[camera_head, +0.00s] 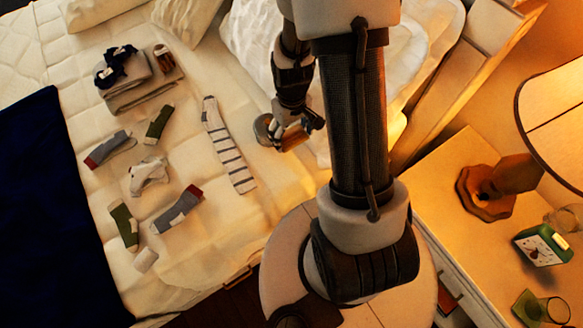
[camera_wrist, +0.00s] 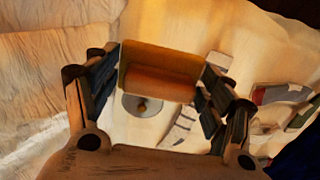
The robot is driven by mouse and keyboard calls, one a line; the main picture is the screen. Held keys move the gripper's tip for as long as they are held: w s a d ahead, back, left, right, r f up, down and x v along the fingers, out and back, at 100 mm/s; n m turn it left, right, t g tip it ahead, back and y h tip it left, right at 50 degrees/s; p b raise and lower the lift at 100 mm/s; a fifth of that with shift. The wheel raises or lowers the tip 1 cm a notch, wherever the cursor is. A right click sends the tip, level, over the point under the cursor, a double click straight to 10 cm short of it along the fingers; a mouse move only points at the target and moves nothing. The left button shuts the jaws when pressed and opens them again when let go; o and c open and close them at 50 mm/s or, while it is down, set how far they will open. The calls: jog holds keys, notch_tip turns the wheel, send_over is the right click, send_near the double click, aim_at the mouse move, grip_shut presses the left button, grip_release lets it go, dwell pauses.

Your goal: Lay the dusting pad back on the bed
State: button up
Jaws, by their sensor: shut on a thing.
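The dusting pad (camera_wrist: 160,75) is an orange-brown block between the two fingers of my gripper (camera_wrist: 158,100) in the wrist view. My gripper is shut on it. In the head view my gripper (camera_head: 297,125) is over the right part of the bed (camera_head: 205,265), with the brown pad (camera_head: 292,139) partly hidden by the fingers. A round grey disc (camera_wrist: 147,106) with a small brown knob shows below the pad in the wrist view. In the head view a round item (camera_head: 263,129) shows just left of the fingers. I cannot tell whether the pad touches the bed.
A striped sock (camera_head: 228,145) lies left of my gripper. Several other socks (camera_head: 178,209) lie farther left, below folded grey cloths (camera_head: 140,95) and a dark blue bundle (camera_head: 117,62). A navy blanket (camera_head: 45,200) covers the left side. A nightstand (camera_head: 440,190) with a lamp (camera_head: 490,190) stands right.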

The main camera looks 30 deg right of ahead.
aim_at(292, 169)
notch_tip(292, 169, down, 20)
jog(key=b, duration=0.6)
jog(key=shift+f+b, duration=0.1)
jog(key=shift+b, duration=0.25)
jog(key=shift+f, duration=0.2)
jog(key=o, duration=1)
jog(key=shift+r, duration=0.1)
jog(key=shift+o, duration=0.2)
